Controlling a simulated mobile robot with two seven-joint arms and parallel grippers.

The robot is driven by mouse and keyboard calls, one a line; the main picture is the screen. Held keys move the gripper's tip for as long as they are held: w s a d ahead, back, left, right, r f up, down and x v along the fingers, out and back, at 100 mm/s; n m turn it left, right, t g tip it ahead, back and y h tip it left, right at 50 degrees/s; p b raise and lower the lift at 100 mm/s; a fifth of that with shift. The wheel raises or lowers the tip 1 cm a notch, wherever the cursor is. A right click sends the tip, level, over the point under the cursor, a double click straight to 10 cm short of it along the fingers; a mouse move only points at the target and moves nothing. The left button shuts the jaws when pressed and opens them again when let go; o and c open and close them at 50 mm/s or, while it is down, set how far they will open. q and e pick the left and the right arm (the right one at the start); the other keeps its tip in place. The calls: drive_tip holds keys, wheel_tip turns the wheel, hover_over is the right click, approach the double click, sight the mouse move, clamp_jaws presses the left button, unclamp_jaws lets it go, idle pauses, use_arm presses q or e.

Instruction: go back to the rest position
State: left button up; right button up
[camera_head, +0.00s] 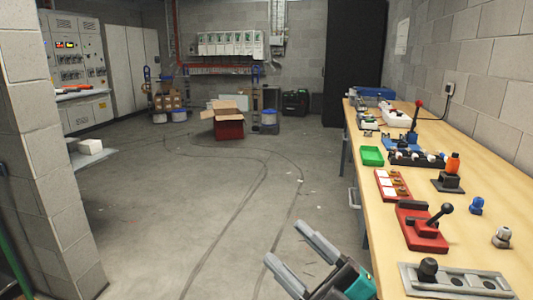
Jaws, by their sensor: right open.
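My right gripper (284,242) shows at the bottom centre, over the grey floor. Its two grey fingers are apart with nothing between them. It is left of the workbench (370,214) and clear of its front edge. My left gripper is not in view.
The workbench along the right wall bears a red lever unit (422,229), a grey plate with a black knob (455,280), a green tray (372,155) and other parts. A block pillar (40,150) stands at left. An open red box (229,128) sits on the floor, which is otherwise mostly clear.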

drive_tip(key=s+d+f+m+h, duration=0.1)
drive_tip(key=d+f+m+h, duration=0.3)
drive_tip(key=f+m+h, duration=0.55)
drive_tip(key=s+d+f+m+h, duration=0.1)
drive_tip(key=d+f+m+h, duration=0.5)
drive_tip(key=f, duration=0.6)
drive_tip(key=s+d+f+m+g+p, duration=0.15)
drive_tip(key=s+f+m+g, duration=0.3)
drive_tip(key=s+f, duration=0.5)
use_arm(q)
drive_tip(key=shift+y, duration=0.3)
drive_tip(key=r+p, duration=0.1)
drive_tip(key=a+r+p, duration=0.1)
drive_tip(key=p, duration=0.1)
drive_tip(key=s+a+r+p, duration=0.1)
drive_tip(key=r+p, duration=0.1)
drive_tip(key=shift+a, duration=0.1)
use_arm(e)
drive_tip(key=shift+t+h, duration=0.45)
drive_tip(key=shift+h, duration=0.3)
drive_tip(key=d+r, duration=0.2)
drive_tip(key=r, duration=0.1)
drive_tip(key=shift+w+d+r, duration=0.15)
drive_tip(key=shift+r, duration=0.05)
